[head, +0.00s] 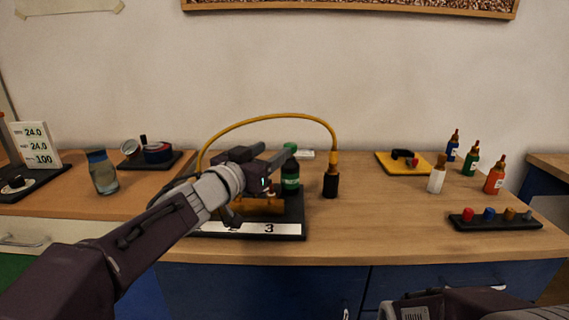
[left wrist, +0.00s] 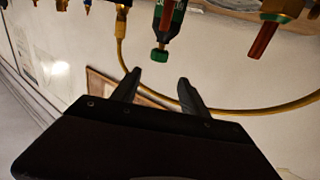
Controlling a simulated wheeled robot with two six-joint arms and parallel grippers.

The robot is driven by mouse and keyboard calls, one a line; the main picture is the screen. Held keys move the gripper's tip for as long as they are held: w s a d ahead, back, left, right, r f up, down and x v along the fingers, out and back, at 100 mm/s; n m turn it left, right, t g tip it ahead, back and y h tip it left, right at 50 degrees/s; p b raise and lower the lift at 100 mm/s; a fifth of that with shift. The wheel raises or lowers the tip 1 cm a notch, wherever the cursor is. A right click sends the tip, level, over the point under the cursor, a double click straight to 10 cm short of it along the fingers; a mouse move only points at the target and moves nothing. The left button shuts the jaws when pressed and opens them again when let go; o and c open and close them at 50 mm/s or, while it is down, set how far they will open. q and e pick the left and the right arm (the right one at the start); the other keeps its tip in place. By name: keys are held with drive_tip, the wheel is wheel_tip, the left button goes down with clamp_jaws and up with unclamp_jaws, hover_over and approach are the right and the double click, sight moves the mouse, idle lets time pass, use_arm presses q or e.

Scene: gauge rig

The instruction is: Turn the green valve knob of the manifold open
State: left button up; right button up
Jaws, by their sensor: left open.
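The manifold shows in the head view as a brass bar (head: 262,207) on a black base (head: 291,231) with a number strip; my left arm covers much of it. I cannot tell whether this green top is the valve knob. In the left wrist view, the green top (left wrist: 160,54) appears beyond the gap between the fingers. My left gripper (left wrist: 157,86) is open and empty; in the head view (head: 276,151) it is above the manifold. My right gripper is not visible.
A yellow hose (head: 270,116) arches over the manifold to a black end piece (head: 331,184). Bottles (head: 494,175) and a rack of coloured caps (head: 495,220) are on the right. A glass jar (head: 102,173) stands on the left.

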sight(291, 144)
use_arm(q)
drive_tip(key=x, duration=0.2)
drive_tip(key=f+b+x, duration=0.1)
drive_tip(key=x, duration=0.2)
drive_tip(key=b+x, duration=0.1)
drive_tip(key=x, duration=0.1)
drive_tip(key=shift+w+d+f, duration=0.2)
drive_tip(key=shift+d+f, duration=0.15)
drive_tip(key=shift+d, duration=0.1)
drive_tip(key=shift+w+d, duration=0.3)
drive_tip(key=shift+w, duration=0.3)
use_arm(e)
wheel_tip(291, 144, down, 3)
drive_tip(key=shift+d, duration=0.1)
use_arm(q)
drive_tip(key=shift+c, duration=0.2)
